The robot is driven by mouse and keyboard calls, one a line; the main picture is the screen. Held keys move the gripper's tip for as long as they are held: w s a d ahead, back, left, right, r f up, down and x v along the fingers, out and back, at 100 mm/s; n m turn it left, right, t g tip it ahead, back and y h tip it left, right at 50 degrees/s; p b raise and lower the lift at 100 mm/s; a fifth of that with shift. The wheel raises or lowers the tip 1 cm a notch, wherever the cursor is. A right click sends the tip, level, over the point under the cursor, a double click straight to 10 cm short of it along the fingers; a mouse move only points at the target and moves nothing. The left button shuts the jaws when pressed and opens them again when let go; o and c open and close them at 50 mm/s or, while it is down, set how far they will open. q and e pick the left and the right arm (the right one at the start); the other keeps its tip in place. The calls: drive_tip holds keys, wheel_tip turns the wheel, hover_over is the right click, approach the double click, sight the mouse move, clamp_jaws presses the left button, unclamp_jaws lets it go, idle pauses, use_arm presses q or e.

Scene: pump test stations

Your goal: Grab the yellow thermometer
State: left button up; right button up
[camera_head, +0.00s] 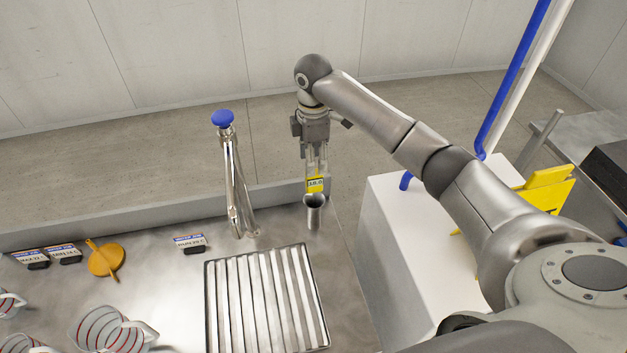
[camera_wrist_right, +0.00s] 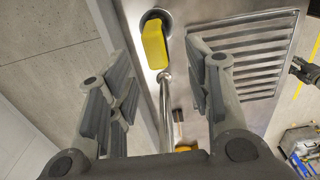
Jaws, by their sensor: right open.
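The yellow thermometer (camera_head: 315,185) has a small display on its head and stands in a metal cup (camera_head: 314,215) at the back right of the steel counter. My right gripper (camera_head: 317,164) is above it, pointing down, with its fingers close to the thermometer's head. In the right wrist view the yellow head (camera_wrist_right: 154,45) shows between the two spread fingers, nearer the left one, with a gap on each side. The right gripper is open and holds nothing. A dark gripper-like shape (camera_wrist_right: 305,71) at the right edge of the wrist view may be my left gripper; its jaws are unclear.
A chrome tap with a blue knob (camera_head: 224,118) stands left of the cup. A slotted drain grate (camera_head: 265,300) lies in front. A yellow-orange lid-like disc (camera_head: 105,260), glass jugs (camera_head: 112,330) and small labels are at left. A white box (camera_head: 410,250) stands right of the counter.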

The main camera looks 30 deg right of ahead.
sight(313, 184)
drive_tip(key=shift+f, duration=0.8)
drive_tip(key=f+p, duration=0.1)
drive_tip(key=f, duration=0.1)
drive_tip(key=f+p, duration=0.1)
drive_tip(key=f, duration=0.1)
drive_tip(key=shift+w+d+f, duration=0.15)
drive_tip(key=shift+d, duration=0.05)
drive_tip(key=shift+f, duration=0.5)
clamp_jaws()
drive_tip(key=shift+w+r, duration=0.1)
